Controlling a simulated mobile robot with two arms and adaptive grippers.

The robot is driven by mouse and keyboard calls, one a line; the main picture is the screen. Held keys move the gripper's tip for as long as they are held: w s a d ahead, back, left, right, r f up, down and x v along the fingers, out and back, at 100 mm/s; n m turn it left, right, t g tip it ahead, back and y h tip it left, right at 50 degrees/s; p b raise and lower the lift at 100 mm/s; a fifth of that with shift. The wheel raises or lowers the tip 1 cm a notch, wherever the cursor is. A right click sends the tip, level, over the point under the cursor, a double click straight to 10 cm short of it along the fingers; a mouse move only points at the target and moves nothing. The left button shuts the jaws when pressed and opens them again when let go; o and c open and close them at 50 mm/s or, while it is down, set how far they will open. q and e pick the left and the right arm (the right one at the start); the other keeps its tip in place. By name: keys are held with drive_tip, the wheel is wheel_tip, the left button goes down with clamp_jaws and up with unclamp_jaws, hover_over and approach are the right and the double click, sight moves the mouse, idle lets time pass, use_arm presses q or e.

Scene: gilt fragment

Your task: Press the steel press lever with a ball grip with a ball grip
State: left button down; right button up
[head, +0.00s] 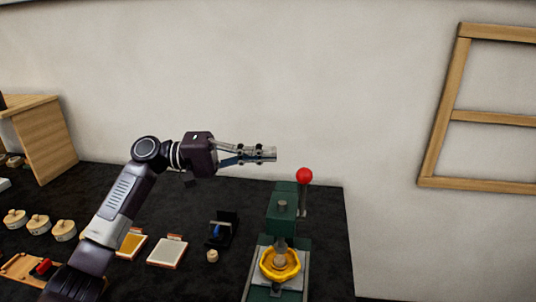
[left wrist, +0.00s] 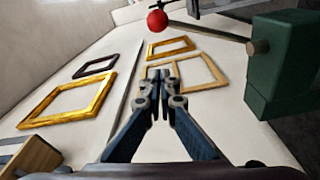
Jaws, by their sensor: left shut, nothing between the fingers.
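The steel press lever ends in a red ball grip (head: 304,176) and rises on the right side of the green press (head: 283,209). In the left wrist view the red ball (left wrist: 157,20) is at the top, and the steel lever (left wrist: 211,32) runs right to the green press body (left wrist: 285,65). My left gripper (head: 275,154) is shut and empty. In the head view it is left of the ball and slightly higher, apart from it. Its closed fingers (left wrist: 158,82) appear below the ball in the left wrist view. My right gripper is not in view.
A yellow round piece (head: 280,264) sits under the press ram. Framed panels (head: 167,251), round lidded pots (head: 38,225) and a small dark stand (head: 222,229) are on the dark table left of the press. A wooden frame (head: 451,116) is on the wall.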

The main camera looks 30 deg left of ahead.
use_arm(q)
drive_tip(key=p+x, duration=0.4)
drive_tip(key=x, duration=0.4)
drive_tip(key=s, duration=0.2)
drive_tip(key=s+p, duration=0.1)
drive_tip(key=s, duration=0.1)
drive_tip(key=shift+f, duration=0.35)
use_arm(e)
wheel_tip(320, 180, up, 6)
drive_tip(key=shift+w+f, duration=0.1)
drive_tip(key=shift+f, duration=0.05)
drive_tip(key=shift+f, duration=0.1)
